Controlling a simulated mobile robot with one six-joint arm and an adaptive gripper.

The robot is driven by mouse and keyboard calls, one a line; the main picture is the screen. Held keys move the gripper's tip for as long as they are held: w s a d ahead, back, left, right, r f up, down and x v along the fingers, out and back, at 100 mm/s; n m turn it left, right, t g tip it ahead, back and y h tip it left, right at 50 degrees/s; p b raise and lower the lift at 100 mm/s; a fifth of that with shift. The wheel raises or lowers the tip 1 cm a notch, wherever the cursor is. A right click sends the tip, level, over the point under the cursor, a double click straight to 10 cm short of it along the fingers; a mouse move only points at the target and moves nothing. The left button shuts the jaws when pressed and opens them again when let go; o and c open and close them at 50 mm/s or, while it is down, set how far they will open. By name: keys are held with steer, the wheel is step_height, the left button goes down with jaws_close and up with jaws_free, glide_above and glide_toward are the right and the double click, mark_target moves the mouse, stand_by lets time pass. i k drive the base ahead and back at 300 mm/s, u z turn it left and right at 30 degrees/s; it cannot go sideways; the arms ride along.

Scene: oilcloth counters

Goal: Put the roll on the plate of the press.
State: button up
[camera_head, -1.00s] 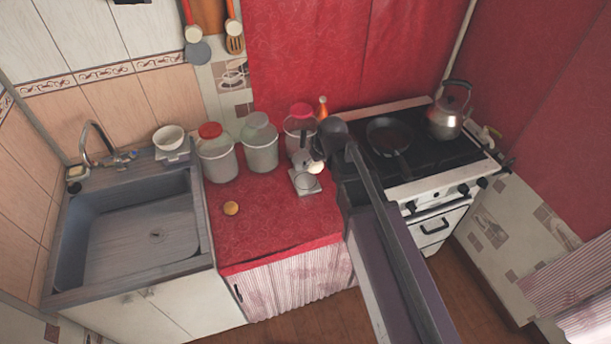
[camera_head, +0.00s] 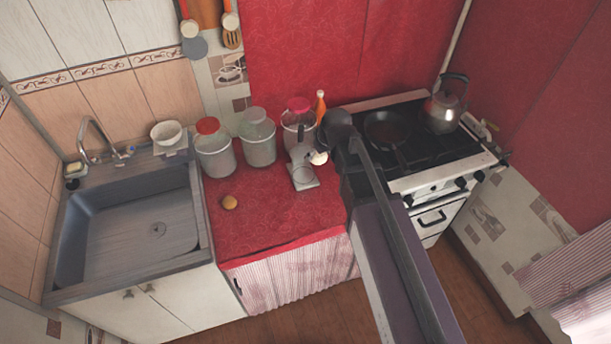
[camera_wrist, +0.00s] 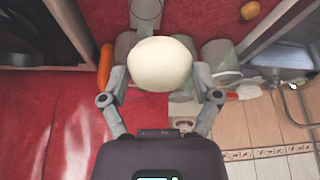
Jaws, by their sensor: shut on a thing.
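My gripper (camera_wrist: 160,76) is shut on a pale, cream-coloured round roll (camera_wrist: 160,64), one finger on each side. The roll also shows in the head view (camera_head: 319,158), just right of the press's upper part. The grey press (camera_head: 303,172) stands on the red counter, with its flat square plate low at the front. Part of the press shows beyond the roll in the wrist view (camera_wrist: 146,12). The roll appears above the plate's level and to its right and back; the exact gap cannot be told. My arm partly hides the area right of the press.
A small golden-brown round item (camera_head: 229,202) lies on the red counter (camera_head: 262,225). The sink (camera_head: 130,225) is left; the stove (camera_head: 425,150) with pan and kettle is right.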

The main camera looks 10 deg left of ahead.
mark_target(304, 176)
steer(key=z, duration=1.1)
steer(key=i, duration=0.4)
steer(key=u, duration=1.1)
